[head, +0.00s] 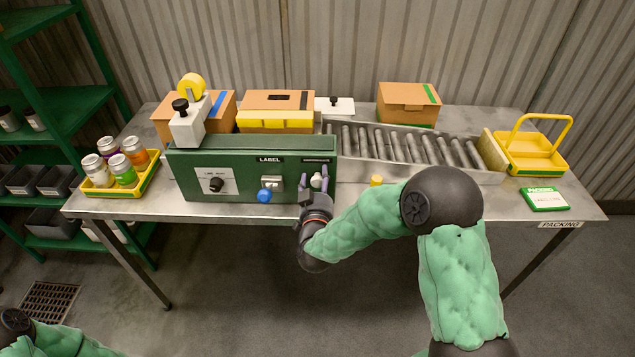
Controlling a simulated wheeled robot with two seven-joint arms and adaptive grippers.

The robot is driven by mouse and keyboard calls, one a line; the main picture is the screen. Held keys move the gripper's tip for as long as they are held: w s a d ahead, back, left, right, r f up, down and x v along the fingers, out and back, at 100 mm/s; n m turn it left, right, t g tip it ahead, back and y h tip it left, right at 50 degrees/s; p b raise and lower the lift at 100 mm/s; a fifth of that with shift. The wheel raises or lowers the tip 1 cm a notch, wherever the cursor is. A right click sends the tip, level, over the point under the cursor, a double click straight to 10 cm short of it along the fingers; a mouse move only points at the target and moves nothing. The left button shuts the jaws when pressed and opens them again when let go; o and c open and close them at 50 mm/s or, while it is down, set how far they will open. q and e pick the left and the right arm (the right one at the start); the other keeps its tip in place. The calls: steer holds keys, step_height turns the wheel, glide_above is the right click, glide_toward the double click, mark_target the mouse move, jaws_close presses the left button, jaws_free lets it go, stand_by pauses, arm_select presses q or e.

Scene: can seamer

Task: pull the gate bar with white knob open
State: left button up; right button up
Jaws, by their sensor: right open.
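The white knob (316,180) shows small at the right end of the front of the green label machine (236,194). The bar it belongs to cannot be made out clearly behind my gripper. My right gripper (315,183) is open at this end of the machine, with its fingers up around the white knob. I cannot tell whether they touch it. Only a part of my left arm shows in the lower left corner; its gripper is out of view.
A blue knob (264,196), a switch (276,182) and a dial (216,185) are left of the gripper. A yellow knob (376,181) is to the right, below the roller conveyor (400,146). A jar tray (98,191) and yellow basket (528,158) stand at the table's ends.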

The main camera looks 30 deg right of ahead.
jaws_close()
steer(key=p+v, duration=0.1)
steer(key=v, duration=0.9)
steer(key=shift+r, duration=0.1)
steer(key=shift+c, duration=1)
jaws_free()
steer(key=shift+o, duration=1)
steer(key=shift+s+a, duration=0.15)
